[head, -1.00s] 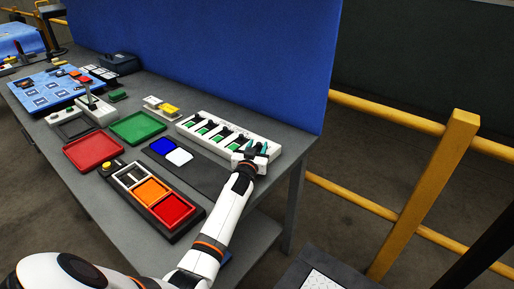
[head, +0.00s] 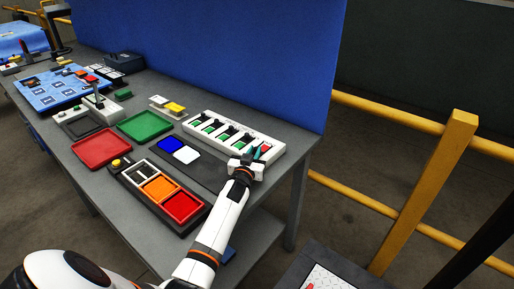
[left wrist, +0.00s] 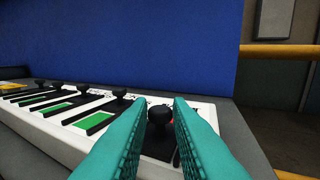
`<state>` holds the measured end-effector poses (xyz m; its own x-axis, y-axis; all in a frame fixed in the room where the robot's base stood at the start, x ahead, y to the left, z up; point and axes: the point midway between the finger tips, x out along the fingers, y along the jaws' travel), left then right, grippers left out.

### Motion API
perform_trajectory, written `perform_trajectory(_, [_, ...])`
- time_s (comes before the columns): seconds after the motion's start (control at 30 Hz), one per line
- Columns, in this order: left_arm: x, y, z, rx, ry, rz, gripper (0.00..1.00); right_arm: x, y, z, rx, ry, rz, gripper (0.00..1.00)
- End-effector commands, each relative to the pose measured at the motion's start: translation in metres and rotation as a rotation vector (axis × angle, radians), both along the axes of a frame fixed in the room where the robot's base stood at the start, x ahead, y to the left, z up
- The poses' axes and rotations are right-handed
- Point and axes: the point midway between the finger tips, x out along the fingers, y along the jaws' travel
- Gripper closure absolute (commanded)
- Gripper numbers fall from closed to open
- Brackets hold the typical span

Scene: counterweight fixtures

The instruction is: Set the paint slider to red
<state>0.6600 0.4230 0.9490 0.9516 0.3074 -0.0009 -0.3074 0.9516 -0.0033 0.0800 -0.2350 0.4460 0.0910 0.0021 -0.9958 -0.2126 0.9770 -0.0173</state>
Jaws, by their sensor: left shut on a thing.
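A white slider panel (head: 213,147) lies on the table's right part, with several slots, black knobs and colour windows. The other slots show green windows (head: 208,129) with their knobs toward the far side. My left gripper (head: 255,155) is at the rightmost slot, where a red window (head: 265,149) shows beyond the fingers. In the left wrist view its teal fingers are shut on the round black knob (left wrist: 160,114) of that slot, with a bit of red behind it. The labels are too small to read. My right gripper is not in view.
A blue partition (head: 220,60) stands behind the table. Left of the panel are a blue and white tile plate (head: 188,156), a green tray (head: 145,125), a red tray (head: 101,147) and a fixture with orange and red squares (head: 158,189). A yellow rail (head: 440,195) stands right.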

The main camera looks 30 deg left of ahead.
Motion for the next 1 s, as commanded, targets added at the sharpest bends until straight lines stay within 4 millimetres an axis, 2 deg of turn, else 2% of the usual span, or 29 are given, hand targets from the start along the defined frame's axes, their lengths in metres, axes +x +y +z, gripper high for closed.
perform_trajectory(0.1, [-0.002, 0.002, -0.001, 0.001, -0.001, 0.003, 1.0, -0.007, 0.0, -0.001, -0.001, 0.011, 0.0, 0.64])
perform_trajectory(0.2, [-0.002, 0.002, -0.001, 0.002, 0.001, 0.004, 1.0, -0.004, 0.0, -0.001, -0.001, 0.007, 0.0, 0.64])
perform_trajectory(0.23, [-0.002, 0.002, -0.001, 0.002, 0.001, 0.004, 0.82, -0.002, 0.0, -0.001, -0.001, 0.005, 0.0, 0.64])
perform_trajectory(0.37, [-0.001, 0.002, -0.001, 0.002, 0.0, 0.003, 0.62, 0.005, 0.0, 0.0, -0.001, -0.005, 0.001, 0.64])
perform_trajectory(0.73, [-0.006, 0.0, -0.001, 0.003, -0.001, 0.002, 0.62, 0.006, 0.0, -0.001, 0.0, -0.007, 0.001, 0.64])
perform_trajectory(0.87, [-0.021, -0.004, -0.002, 0.004, 0.0, 0.002, 0.62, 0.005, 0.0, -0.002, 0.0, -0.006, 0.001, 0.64])
perform_trajectory(1.0, [-0.047, -0.012, -0.002, 0.002, 0.0, 0.002, 0.62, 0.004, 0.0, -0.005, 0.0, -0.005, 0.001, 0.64])
